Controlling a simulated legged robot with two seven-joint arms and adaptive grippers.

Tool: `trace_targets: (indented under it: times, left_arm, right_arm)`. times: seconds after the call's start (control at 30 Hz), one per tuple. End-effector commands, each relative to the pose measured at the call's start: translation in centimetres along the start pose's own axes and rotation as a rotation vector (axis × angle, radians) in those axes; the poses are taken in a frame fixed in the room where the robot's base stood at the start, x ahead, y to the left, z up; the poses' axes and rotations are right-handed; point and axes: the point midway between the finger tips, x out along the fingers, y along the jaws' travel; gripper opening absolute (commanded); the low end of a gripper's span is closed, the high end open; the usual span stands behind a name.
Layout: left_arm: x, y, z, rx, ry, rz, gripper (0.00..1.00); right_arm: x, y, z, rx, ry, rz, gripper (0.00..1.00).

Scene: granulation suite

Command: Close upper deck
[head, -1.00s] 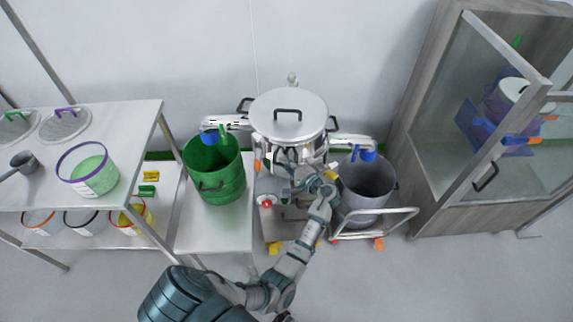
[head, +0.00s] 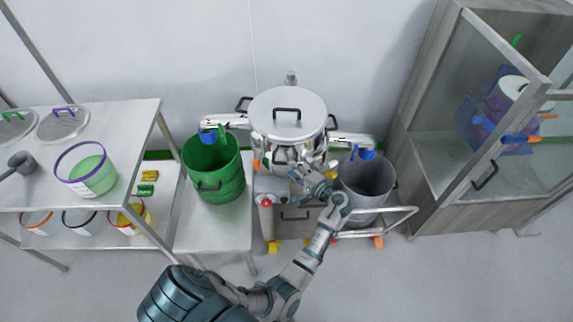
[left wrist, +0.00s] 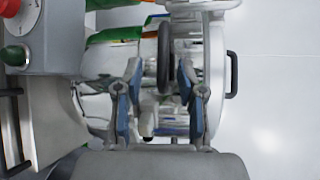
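The steel sifter machine stands against the wall in the middle of the head view. Its round lid (head: 287,113), with a dark handle on top, lies level on the drum. My left gripper (head: 312,180) is in front of the drum, right of centre. In the left wrist view its two blue-padded fingers (left wrist: 160,78) are apart. A dark rounded part (left wrist: 165,55) of the machine shows between or just beyond the fingertips; contact cannot be told. The shiny drum side (left wrist: 190,45) is close ahead. My right gripper is not in view.
A green bin (head: 214,170) stands left of the machine and a grey bin (head: 367,180) on a trolley (head: 375,222) to the right. A shelf table (head: 130,115) with tubs is at far left. A glass-door cabinet (head: 425,190) stands at right.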

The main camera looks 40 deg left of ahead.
Motion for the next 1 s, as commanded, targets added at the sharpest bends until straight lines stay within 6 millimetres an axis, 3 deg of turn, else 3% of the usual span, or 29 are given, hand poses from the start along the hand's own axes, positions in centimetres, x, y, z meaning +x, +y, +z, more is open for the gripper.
trace_targets:
  times: [0.1, 0.3, 0.7, 0.77, 0.87, 0.97, 1.0]
  left_arm:
    - [-2.8, 0.1, -0.1, -0.001, 0.002, 0.002, 0.39]
    - [-6.1, 0.2, -0.1, 0.0, 0.001, 0.003, 0.39]
    - [-7.2, 0.1, -0.1, 0.0, -0.001, 0.002, 0.39]
    - [-7.1, 0.3, -0.1, 0.001, 0.001, 0.004, 0.24]
    - [-6.5, 2.6, 0.1, 0.007, 0.028, 0.041, 0.0]
    - [-5.3, 8.6, 0.7, 0.01, 0.103, 0.15, 0.0]
    - [-4.8, 11.9, 1.3, 0.007, 0.142, 0.217, 0.0]
  right_arm:
    - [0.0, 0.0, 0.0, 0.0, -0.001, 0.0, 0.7]
    - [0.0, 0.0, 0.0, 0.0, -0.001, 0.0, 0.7]
    - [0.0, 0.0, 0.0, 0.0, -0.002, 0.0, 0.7]
    - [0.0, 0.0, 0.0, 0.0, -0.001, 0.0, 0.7]
    - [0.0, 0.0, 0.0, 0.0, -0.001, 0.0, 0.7]
    - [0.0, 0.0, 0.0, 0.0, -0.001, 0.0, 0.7]
    - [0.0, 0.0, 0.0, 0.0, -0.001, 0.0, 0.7]
